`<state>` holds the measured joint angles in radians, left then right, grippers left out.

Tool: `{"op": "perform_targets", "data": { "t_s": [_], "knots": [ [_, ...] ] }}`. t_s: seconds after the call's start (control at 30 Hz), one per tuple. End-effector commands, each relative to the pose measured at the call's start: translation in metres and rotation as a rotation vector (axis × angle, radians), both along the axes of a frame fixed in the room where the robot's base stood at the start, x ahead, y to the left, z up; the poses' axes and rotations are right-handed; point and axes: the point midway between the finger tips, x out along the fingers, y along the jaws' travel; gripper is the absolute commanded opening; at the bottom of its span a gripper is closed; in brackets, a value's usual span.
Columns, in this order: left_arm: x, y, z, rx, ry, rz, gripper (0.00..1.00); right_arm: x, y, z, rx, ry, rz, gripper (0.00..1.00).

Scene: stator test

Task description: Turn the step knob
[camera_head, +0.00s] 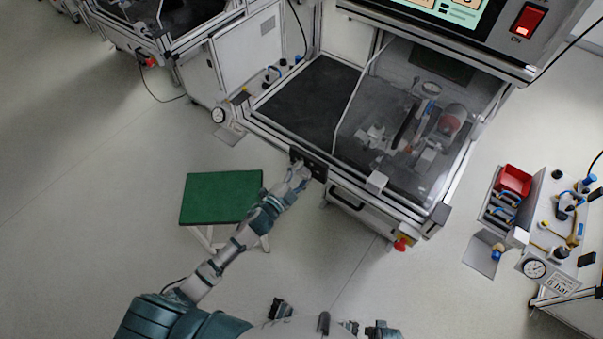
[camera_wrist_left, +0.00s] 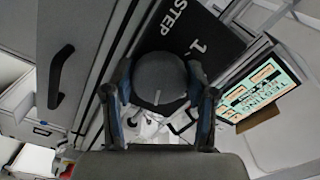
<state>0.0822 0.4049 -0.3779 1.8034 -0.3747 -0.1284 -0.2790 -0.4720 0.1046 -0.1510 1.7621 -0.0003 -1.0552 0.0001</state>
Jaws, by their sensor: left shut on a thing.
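The step knob (camera_wrist_left: 160,78) is a dark round knob with a light pointer line, seen close up in the left wrist view. It sits by a black panel (camera_wrist_left: 196,32) marked "STEP" and "1". My left gripper (camera_wrist_left: 160,100) is shut on the knob, with one finger on each side of it. In the head view my left gripper (camera_head: 300,172) reaches the small black panel (camera_head: 308,163) on the front edge of the test bench, and the knob is hidden there.
The test bench (camera_head: 300,105) has a clear cover over a fixture on its right side. A screen and a red ON switch (camera_head: 528,18) are above. A green-topped stool (camera_head: 220,197) stands left of my left arm. A cart with a red bin (camera_head: 514,181) is at the right.

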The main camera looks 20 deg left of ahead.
Motion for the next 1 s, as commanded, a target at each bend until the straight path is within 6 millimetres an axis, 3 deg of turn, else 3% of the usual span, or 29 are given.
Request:
{"op": "perform_targets", "data": {
  "t_s": [0.23,0.27,0.37,0.77,1.0],
  "knots": [
    [-0.002,-0.001,-0.008,0.005,0.014,-0.001,0.22,0.0,0.0,-0.001,0.0,-0.001,0.0,0.4],
    [-0.002,-0.001,-0.008,0.005,0.014,-0.001,0.59,0.0,0.0,-0.001,0.0,-0.001,0.0,0.4],
    [-0.002,-0.001,-0.007,0.005,0.013,-0.001,0.82,0.001,0.0,-0.001,0.0,-0.001,0.0,0.4],
    [-0.006,0.002,-0.003,0.001,0.005,-0.001,0.82,0.0,0.0,0.001,0.0,0.0,-0.001,0.4],
    [-0.05,0.017,-0.005,0.002,0.009,-0.001,0.82,0.0,0.0,0.001,0.0,-0.001,0.0,0.4]
  ]
}}
